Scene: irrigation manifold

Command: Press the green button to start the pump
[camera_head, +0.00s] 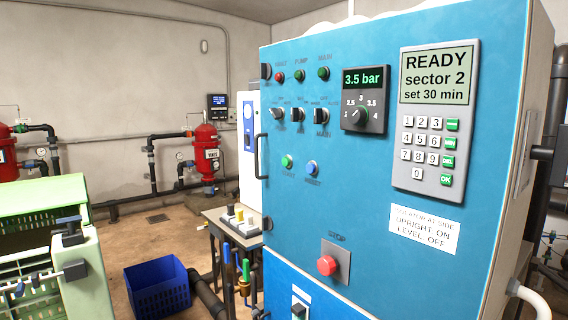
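A blue control cabinet (400,240) fills the middle and right of the head view. A round green button (287,162) sits on its front, left of a blue button (312,167). The small labels under both are hard to read. A red mushroom button (327,265) sits lower on a grey plate under the word STOP. A green display (363,78) reads 3.5 bar, and a larger screen (438,75) reads READY, sector 2, set 30 min. Neither of my grippers can be made out in this view.
A row of lamps (299,76) and several selector switches (297,114) sit above the green button. A keypad (428,150) is at right. A cabinet handle (261,156) stands out at the left edge. A blue crate (157,288) and a green crate (40,205) stand at left.

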